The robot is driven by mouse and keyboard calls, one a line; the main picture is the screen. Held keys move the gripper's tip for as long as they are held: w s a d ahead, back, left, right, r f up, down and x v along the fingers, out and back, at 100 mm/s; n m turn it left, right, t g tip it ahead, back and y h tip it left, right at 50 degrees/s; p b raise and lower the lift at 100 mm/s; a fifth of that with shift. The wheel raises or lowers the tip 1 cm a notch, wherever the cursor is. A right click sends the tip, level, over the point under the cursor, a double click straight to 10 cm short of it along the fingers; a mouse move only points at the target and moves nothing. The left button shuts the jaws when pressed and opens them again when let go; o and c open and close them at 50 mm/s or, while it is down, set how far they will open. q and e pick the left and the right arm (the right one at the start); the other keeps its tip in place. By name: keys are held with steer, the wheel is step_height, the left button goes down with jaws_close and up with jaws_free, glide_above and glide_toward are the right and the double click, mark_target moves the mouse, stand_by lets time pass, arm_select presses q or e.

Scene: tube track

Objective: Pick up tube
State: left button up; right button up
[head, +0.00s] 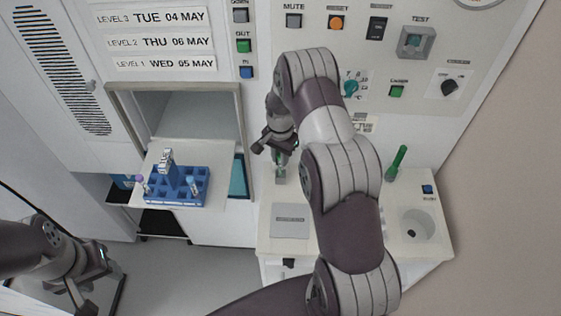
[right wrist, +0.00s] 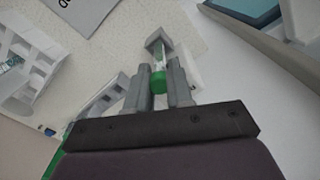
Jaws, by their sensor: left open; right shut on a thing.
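My right gripper (head: 279,160) is low over the white counter in the head view. In the right wrist view its fingers (right wrist: 159,92) are shut on a tube with a green cap (right wrist: 158,79). The clear part of the tube points away from the fingers toward a small grey square piece (right wrist: 159,40); I cannot tell whether it still sits in that piece. In the head view the tube is mostly hidden by the gripper. My left gripper (head: 92,275) is open and empty at the lower left, away from the tube.
A blue rack (head: 181,198) with a few tubes stands on the open hatch shelf (head: 232,204). The counter holds a grey plate (head: 290,221), a green-handled item (head: 396,162) and a round basin (head: 417,226). A panel with buttons (head: 336,22) rises behind.

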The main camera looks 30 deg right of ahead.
steer(key=r+b, duration=0.1)
steer(key=r, duration=0.1)
steer(key=shift+s+d+r+b, duration=0.2)
steer(key=shift+r+b, duration=0.15)
steer(key=s+d+r+b, duration=0.3)
steer(key=s+d+r, duration=0.4)
steer(key=s, duration=0.1)
steer(key=shift+s+b, duration=0.3)
steer(key=shift+s, duration=0.1)
steer(key=shift+a+r, duration=0.1)
